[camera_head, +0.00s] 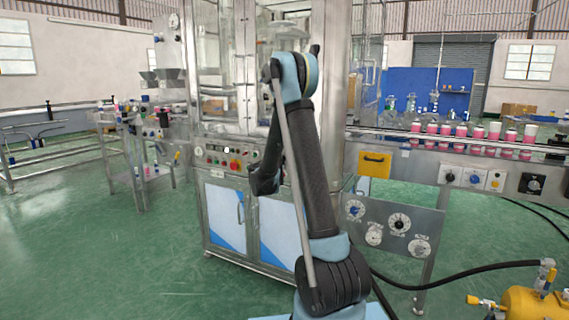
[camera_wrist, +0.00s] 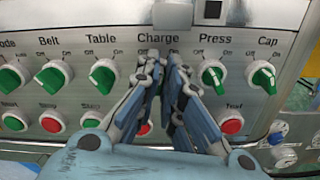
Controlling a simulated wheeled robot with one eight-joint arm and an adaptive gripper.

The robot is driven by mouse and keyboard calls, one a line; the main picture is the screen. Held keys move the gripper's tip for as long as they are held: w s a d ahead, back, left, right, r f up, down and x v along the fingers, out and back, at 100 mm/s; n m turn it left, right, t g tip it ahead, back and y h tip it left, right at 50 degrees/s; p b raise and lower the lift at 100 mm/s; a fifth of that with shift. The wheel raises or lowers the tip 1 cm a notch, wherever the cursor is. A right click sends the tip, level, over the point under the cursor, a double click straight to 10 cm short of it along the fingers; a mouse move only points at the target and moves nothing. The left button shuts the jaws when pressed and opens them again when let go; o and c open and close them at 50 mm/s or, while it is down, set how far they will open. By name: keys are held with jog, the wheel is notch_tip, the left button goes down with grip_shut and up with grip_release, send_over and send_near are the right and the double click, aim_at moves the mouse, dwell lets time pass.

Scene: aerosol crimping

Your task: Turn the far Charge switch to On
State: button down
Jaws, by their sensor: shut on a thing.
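The Charge label (camera_wrist: 158,37) is at the middle of the switch panel (camera_wrist: 75,20) in the wrist view, with small Off and On marks under it. My gripper (camera_wrist: 166,57) is right below that label, its two fingers close together at the panel. The fingers are shut on the Charge switch, whose knob they hide, so I cannot tell which way it points.
Green Table knob (camera_wrist: 104,76) and Press knob (camera_wrist: 215,77) flank my gripper closely. The Belt knob (camera_wrist: 54,74) and Cap knob (camera_wrist: 263,77) lie farther out. A red button (camera_wrist: 230,122) sits under Press. A conveyor (camera_head: 470,149) with pink-and-white cans runs at right.

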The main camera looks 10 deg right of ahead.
jog(key=m, duration=0.3)
jog(key=shift+d+m, duration=0.1)
jog(key=shift+m, duration=0.2)
jog(key=c, duration=1.7)
grip_release()
jog(key=shift+s, duration=0.1)
jog(key=v, duration=1.2)
jog(key=shift+f, duration=0.1)
